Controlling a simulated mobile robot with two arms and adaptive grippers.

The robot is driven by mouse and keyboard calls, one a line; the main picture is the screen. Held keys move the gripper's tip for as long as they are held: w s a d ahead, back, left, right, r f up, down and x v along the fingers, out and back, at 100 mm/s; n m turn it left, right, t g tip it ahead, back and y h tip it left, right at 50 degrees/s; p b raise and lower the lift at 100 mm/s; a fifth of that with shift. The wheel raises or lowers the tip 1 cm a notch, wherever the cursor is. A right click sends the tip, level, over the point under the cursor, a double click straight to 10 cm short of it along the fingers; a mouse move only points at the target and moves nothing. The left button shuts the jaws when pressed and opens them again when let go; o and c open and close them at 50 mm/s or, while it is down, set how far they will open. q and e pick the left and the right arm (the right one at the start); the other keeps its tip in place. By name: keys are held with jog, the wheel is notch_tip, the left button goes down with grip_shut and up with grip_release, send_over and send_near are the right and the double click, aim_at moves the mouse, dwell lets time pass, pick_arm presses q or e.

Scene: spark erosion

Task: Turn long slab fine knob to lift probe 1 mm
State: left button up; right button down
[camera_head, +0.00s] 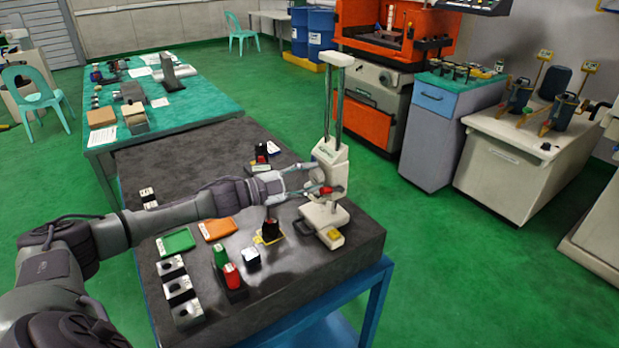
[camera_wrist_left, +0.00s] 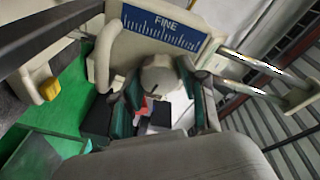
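A blue scale plate marked FINE (camera_wrist_left: 165,24) shows in the left wrist view. Below it is a round pale fine knob (camera_wrist_left: 160,76) with a small dark mark. My left gripper (camera_head: 308,184) reaches the front of the stand from the left. In the left wrist view, my left gripper (camera_wrist_left: 158,92) has its teal-padded fingers apart, on either side of the knob. Whether they touch it is unclear. A small red part (camera_head: 328,189) shows beside the gripper. My right gripper is not in view.
The dark granite slab (camera_head: 290,275) carries green and orange boxes, several grey blocks, and red and green pieces (camera_head: 232,275) in front of my left arm. A green-topped table (camera_head: 185,110) stands behind left. Machines and a cabinet (camera_head: 440,130) stand right, with open green floor between.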

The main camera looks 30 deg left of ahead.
pick_arm(q)
jog(key=shift+c, duration=1.2)
jog(key=shift+m, duration=0.7)
jog(key=o, duration=1.1)
jog(key=shift+s, duration=0.1)
jog(key=shift+v, duration=3.65)
